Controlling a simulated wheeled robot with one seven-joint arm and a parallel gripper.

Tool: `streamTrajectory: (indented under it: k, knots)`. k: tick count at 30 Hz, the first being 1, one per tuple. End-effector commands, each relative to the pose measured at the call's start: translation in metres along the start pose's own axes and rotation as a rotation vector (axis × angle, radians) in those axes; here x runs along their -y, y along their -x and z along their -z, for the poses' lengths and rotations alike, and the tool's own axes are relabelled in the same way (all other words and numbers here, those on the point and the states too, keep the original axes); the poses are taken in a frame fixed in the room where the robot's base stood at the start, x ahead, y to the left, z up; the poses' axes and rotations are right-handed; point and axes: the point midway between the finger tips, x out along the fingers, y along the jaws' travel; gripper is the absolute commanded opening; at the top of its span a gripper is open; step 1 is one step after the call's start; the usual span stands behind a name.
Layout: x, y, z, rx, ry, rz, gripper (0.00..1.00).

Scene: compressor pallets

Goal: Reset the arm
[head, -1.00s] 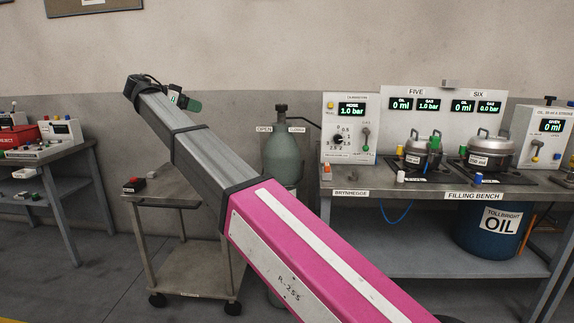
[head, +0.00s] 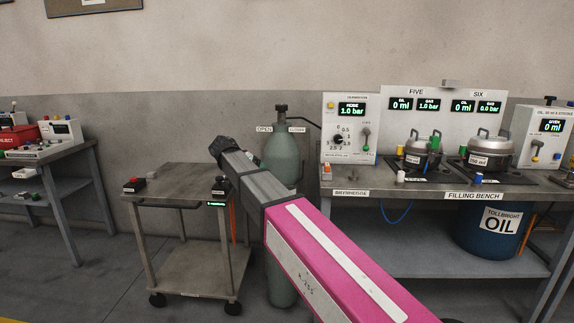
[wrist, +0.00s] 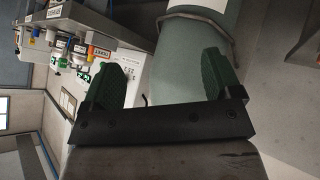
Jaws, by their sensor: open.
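My gripper (wrist: 163,82) shows in the wrist view with its two green fingers spread wide apart and nothing held between them. The grey-green gas cylinder (wrist: 185,55) fills the view beyond the fingers; I cannot tell how far off it is. In the head view my arm reaches up and left from the bottom right, its dark elbow end beside the cylinder (head: 281,156). I cannot make out my gripper in the head view.
A metal cart (head: 178,283) stands left of the arm with a red-button box (head: 134,184) and a dark device (head: 220,187) on top. The filling bench (head: 425,191) with its panels and pots is on the right. Another bench (head: 62,152) is far left.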

Motion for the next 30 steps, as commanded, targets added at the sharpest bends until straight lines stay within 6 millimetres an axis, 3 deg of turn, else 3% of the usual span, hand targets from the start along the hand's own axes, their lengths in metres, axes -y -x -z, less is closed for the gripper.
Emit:
streamTrajectory:
  k: [1, 6, 9, 15, 19, 24, 30]
  knots:
    - [-0.016, -0.033, -0.019, 0.042, 0.038, 0.006, 0.84]
    - [-0.051, -0.124, -0.072, 0.181, 0.170, 0.071, 0.84]
    - [-0.075, -0.172, -0.108, 0.262, 0.236, 0.123, 0.84]
    - [-0.128, -0.248, -0.185, 0.409, 0.333, 0.255, 0.84]
    - [-0.163, -0.283, -0.236, 0.487, 0.368, 0.356, 0.84]
    - [-0.201, -0.310, -0.293, 0.554, 0.382, 0.481, 0.84]
    - [-0.222, -0.321, -0.327, 0.584, 0.380, 0.569, 0.84]
